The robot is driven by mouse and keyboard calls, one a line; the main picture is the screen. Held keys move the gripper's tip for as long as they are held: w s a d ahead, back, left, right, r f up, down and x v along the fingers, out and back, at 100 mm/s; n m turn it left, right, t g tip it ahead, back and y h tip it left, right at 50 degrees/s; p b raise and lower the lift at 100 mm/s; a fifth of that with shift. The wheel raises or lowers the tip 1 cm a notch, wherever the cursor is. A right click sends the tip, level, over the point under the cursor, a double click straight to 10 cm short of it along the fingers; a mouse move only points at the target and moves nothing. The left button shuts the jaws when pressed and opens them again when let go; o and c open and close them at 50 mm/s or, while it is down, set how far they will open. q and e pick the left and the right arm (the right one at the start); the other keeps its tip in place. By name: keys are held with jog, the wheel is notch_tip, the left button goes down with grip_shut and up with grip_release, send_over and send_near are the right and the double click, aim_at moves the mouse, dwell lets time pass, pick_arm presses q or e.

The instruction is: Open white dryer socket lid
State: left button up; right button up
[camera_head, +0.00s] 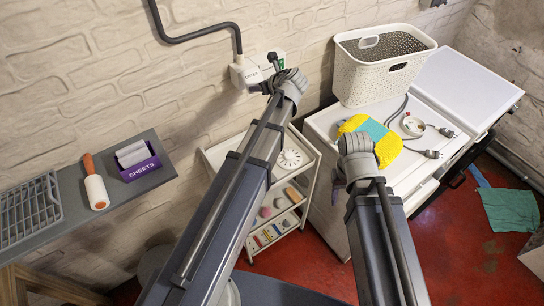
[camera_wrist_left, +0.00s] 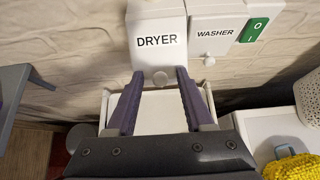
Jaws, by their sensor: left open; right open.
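The white dryer socket lid (camera_wrist_left: 158,42) is at the top centre of the left wrist view. It is marked DRYER, looks shut, and has a small round knob (camera_wrist_left: 160,78) at its lower edge. My left gripper (camera_wrist_left: 159,73) is open, its purple fingers on either side of the knob; I cannot tell whether they touch it. In the head view my left gripper (camera_head: 275,66) is at the wall sockets and hides part of them. My right gripper (camera_head: 355,143) is open and empty, in front of a yellow and teal sponge (camera_head: 385,140).
The washer socket lid (camera_wrist_left: 214,34) and a green switch (camera_wrist_left: 254,30) are right of the dryer lid. A white basket (camera_head: 375,85) and cables with plugs (camera_head: 430,153) are on the white machine. A shelf with a lint roller (camera_head: 96,190) is at left.

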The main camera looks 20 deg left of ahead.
pick_arm(q)
jog(key=shift+w+a+f+t+y+b, duration=1)
jog(key=shift+f+t+y+b, duration=1.45)
jog(key=shift+b, duration=5.9)
jog(key=v, duration=0.8)
jog(key=s+d+f+n+g+h, duration=0.4)
jog(key=s+f+n+g, duration=0.2)
jog(key=s+f+n, duration=0.3)
jog(key=shift+f+n+p, duration=0.3)
jog(key=shift+f+n, duration=0.7)
jog(key=shift+f, duration=0.7)
jog(key=s+d+f+n+g+h, duration=0.2)
jog(key=s+d+f+n+h, duration=0.2)
jog(key=s+d, duration=0.3)
jog(key=s+d+f+n+g+h, duration=0.3)
jog(key=s+d+f+n+h, duration=0.1)
jog(key=s, duration=0.5)
jog(key=d+f+n, duration=0.1)
jog(key=d+n, duration=0.1)
jog(key=d, duration=0.1)
jog(key=shift+s+d+n+g, duration=0.25)
jog(key=shift+d+n+g, duration=0.1)
jog(key=shift+n, duration=0.05)
